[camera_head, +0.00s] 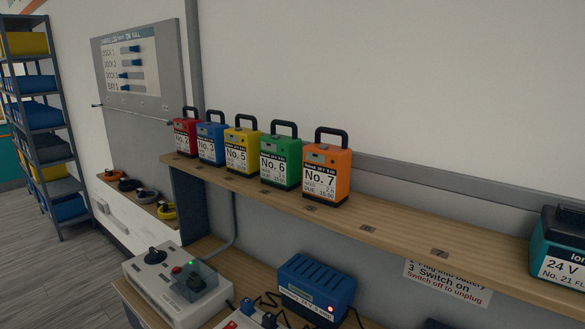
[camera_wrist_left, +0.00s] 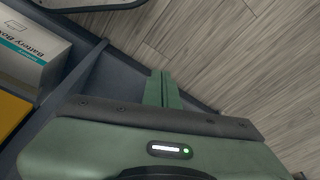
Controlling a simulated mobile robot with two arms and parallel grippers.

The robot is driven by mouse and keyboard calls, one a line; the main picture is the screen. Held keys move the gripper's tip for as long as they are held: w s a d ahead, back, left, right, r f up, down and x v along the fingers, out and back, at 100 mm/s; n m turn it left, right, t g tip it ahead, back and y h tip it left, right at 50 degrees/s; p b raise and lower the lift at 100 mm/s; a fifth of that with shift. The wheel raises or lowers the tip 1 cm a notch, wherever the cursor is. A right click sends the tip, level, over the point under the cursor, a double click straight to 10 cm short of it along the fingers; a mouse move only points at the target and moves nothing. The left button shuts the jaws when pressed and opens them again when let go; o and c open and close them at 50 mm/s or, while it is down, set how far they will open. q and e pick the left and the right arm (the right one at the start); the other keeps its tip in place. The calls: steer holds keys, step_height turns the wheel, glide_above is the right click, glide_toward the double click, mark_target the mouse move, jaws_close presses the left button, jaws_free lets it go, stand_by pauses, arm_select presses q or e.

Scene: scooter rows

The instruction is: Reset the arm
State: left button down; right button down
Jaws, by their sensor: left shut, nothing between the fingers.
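My left gripper (camera_wrist_left: 163,76) shows in the left wrist view, with its green fingers together and nothing between them. It is above a dark blue-grey surface with a raised edge, and grey wood-plank floor shows beyond its tips. I cannot tell whether it touches that surface. Neither arm nor gripper shows in the head view, and my right gripper is in no view.
A white and teal carton marked Battery Box (camera_wrist_left: 32,45) and a yellow item (camera_wrist_left: 12,115) lie left of the gripper. In the head view, several numbered battery packs, including orange No. 7 (camera_head: 326,178), stand on a wooden shelf (camera_head: 400,232). Below are a tester (camera_head: 165,283) and blue charger (camera_head: 318,285).

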arm_select(q)
steer(key=s+a+f+g, duration=0.1)
steer(key=s+a+f, duration=0.2)
steer(key=s+f, duration=1.3)
steer(key=shift+s, duration=0.4)
